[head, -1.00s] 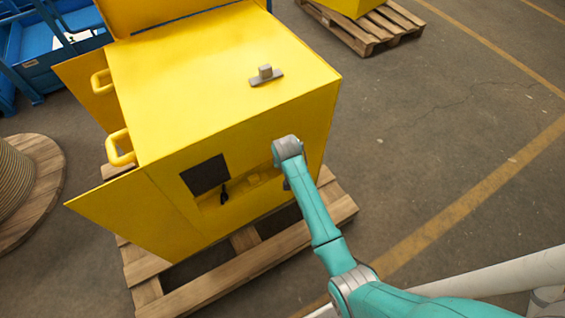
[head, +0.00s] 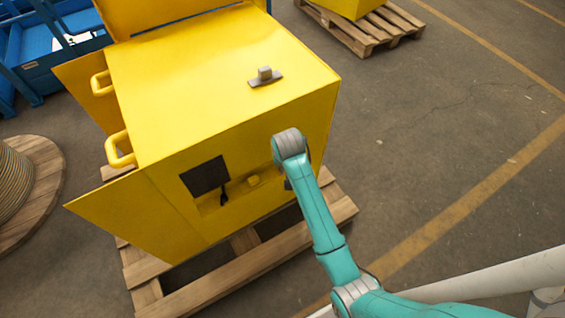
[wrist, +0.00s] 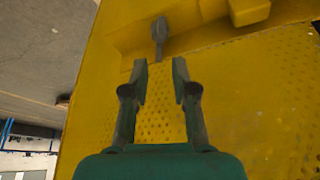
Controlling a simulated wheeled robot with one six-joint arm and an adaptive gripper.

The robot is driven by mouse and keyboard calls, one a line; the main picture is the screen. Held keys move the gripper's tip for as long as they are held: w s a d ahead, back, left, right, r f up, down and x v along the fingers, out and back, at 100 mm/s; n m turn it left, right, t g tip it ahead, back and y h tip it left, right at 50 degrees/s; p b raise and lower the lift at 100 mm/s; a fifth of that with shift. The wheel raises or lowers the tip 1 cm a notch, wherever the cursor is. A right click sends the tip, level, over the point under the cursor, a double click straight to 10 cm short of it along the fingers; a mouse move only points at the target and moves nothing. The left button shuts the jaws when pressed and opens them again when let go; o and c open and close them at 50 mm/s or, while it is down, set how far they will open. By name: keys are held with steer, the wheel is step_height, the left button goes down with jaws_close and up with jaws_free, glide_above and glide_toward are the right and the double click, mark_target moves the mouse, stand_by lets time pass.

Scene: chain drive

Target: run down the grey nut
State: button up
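In the wrist view my gripper (wrist: 160,75) is open, with its two dark fingers apart and nothing between them. A grey rod-like part with a wider, rounded end (wrist: 159,30) stands out just beyond the fingertips, roughly in line with the gap. It does not touch the fingers as far as I can see. I cannot tell for sure whether it is the grey nut or bears it. In the head view my arm reaches to the front of the yellow housing (head: 220,95), and my gripper is hidden behind its wrist joint.
The housing front has a dark opening (head: 205,176) and a recess with a yellow block (head: 253,181). A perforated yellow panel (wrist: 240,90) lies beyond my fingers. The housing stands on a wooden pallet (head: 225,277). Open floor (head: 440,120) lies to the right.

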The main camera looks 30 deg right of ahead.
steer(key=shift+v, duration=2.25)
steer(key=s+a+f+n+t, duration=0.1)
steer(key=s+a+f+t, duration=0.15)
steer(key=s, duration=0.85)
steer(key=s+a+f+n+t, duration=0.15)
steer(key=s+f, duration=0.25)
steer(key=s, duration=0.6)
steer(key=s+r+n+t+y, duration=0.1)
steer(key=s+r+t, duration=0.5)
steer(key=s+r, duration=1.3)
steer(key=shift+s+a+r, duration=0.3)
steer(key=shift+s+a, duration=0.2)
steer(key=shift+s, duration=0.65)
